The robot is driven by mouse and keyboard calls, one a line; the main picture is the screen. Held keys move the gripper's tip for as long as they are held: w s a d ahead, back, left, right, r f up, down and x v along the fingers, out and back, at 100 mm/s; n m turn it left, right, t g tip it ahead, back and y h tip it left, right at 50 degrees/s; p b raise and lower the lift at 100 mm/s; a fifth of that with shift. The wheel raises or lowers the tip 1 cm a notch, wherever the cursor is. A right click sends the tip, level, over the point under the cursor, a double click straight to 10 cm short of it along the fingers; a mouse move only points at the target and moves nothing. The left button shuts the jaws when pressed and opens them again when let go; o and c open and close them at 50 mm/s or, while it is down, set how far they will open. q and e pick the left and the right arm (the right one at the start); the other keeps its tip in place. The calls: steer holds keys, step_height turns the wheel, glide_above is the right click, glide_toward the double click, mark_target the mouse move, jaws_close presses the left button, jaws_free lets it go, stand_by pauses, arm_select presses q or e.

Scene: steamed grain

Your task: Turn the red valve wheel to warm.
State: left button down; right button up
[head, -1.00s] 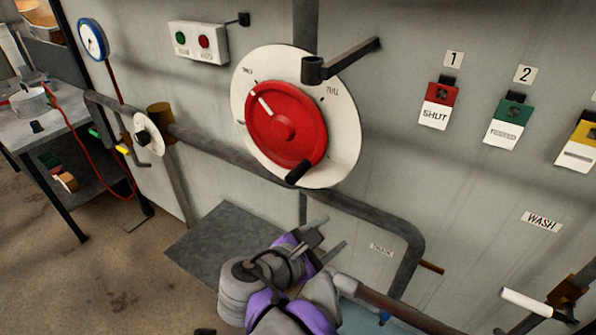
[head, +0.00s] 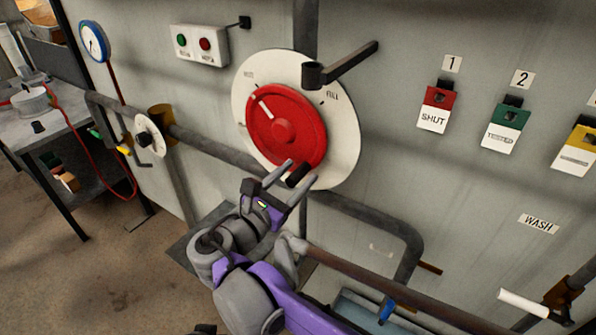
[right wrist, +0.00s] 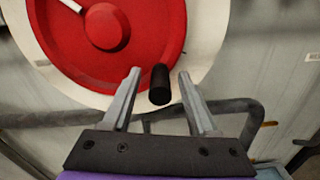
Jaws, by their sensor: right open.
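The red valve wheel (head: 285,125) is mounted on a round white dial plate (head: 343,150) on the grey wall. A white pointer line on the wheel points to the upper left. A black handle knob (head: 298,175) sticks out at the wheel's lower edge. My right gripper (head: 300,171) is open, with one finger on each side of the knob. In the right wrist view the knob (right wrist: 159,84) stands between the two open fingertips (right wrist: 160,74), apart from both. The red wheel (right wrist: 110,40) fills the top of that view. My left gripper is not in view.
A black lever (head: 350,62) juts out over the dial's upper right. A grey pipe (head: 365,215) runs below the wheel. Tags (head: 433,118) hang on the wall at right. A small white dial (head: 148,137) and a pressure gauge (head: 94,42) are at left.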

steer(key=shift+w+d, duration=0.25)
steer(key=shift+w, duration=0.2)
jaws_close()
stand_by(1.2)
